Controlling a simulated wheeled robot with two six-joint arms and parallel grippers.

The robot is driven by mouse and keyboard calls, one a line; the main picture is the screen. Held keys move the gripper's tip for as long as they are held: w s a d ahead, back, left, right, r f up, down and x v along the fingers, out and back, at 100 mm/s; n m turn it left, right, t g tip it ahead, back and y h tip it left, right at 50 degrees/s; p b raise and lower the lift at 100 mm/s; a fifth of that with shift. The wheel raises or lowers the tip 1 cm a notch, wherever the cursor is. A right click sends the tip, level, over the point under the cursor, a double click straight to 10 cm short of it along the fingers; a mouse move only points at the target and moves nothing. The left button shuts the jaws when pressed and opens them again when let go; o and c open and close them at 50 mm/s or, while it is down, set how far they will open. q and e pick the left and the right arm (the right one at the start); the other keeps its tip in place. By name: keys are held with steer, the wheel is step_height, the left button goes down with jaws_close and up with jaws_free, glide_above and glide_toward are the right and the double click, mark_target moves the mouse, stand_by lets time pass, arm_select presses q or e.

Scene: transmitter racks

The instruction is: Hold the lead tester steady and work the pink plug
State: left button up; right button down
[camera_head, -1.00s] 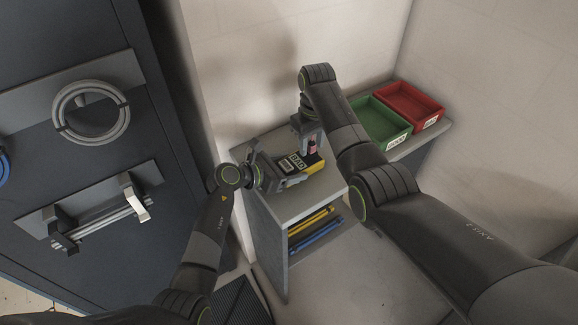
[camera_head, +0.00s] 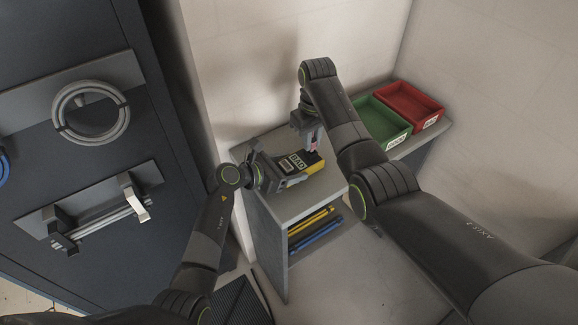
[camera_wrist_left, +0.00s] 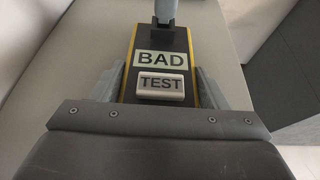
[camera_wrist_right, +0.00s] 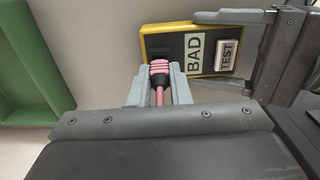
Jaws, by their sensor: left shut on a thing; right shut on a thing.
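The lead tester (camera_head: 315,163) is a black box with yellow edges on the grey cabinet top. Its label reads BAD in the left wrist view (camera_wrist_left: 162,60), above a pale TEST button (camera_wrist_left: 167,86). My left gripper (camera_head: 289,173) is shut on the tester, one finger along each long side.
A green bin (camera_head: 408,127) and a red bin (camera_head: 436,108) stand on the right part of the top, against the wall. Yellow and blue leads (camera_head: 315,232) lie on the shelf below. A dark rack with a coiled grey cable (camera_head: 122,112) stands at left.

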steer(key=shift+r, duration=2.4)
arm_select(q)
steer(key=o, duration=1.2)
steer(key=shift+c, duration=0.2)
